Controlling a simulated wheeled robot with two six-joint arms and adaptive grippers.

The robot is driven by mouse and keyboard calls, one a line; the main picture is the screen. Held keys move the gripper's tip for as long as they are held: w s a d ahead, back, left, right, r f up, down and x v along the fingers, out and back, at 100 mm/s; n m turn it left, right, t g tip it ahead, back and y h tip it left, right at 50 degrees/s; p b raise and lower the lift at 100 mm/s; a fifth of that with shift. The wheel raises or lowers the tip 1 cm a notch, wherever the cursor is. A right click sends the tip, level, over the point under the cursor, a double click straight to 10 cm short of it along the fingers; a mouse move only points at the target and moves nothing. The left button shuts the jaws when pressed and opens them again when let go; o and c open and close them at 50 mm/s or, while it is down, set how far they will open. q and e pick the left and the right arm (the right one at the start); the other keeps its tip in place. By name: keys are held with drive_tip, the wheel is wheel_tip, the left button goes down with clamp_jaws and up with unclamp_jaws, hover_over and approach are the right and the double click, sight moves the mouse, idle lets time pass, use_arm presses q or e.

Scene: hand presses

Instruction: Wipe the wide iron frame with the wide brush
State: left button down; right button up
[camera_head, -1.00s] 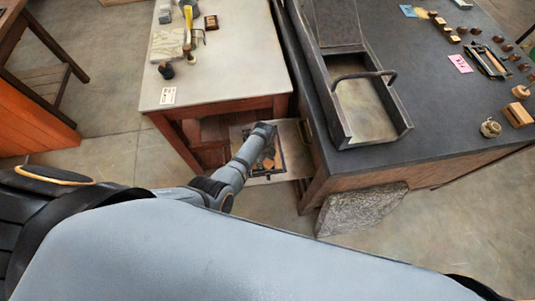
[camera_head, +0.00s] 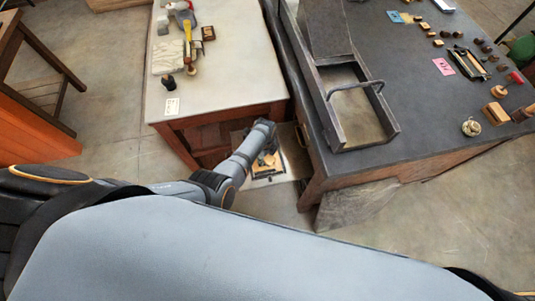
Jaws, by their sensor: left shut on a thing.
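My left arm reaches down between the two tables. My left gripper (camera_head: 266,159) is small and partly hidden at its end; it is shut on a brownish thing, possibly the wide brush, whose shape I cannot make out. Just below it lies a flat dark-edged frame (camera_head: 270,175) on a pale board; I cannot tell whether they touch. A larger dark iron frame (camera_head: 391,116) with an arched handle and raised rails lies on the dark table to the right, apart from the gripper. I cannot tell which frame is the wide one. My right gripper is out of view.
The pale table (camera_head: 225,75) at left holds a yellow-handled tool (camera_head: 188,35) and small items. The dark table (camera_head: 420,140) holds several small blocks, a pink card (camera_head: 443,66) and a small black frame (camera_head: 467,62). Table edges flank my arm closely.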

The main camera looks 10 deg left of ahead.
use_arm(q)
drive_tip(key=shift+d, duration=0.1)
idle(0.3)
drive_tip(key=shift+a+f+g+h+b, duration=0.3)
drive_tip(key=shift+f+h+b, duration=0.45)
drive_tip(key=shift+b, duration=0.25)
drive_tip(key=shift+w+f+h+b, duration=0.15)
drive_tip(key=shift+h+b, duration=0.2)
drive_tip(key=shift+d, duration=0.1)
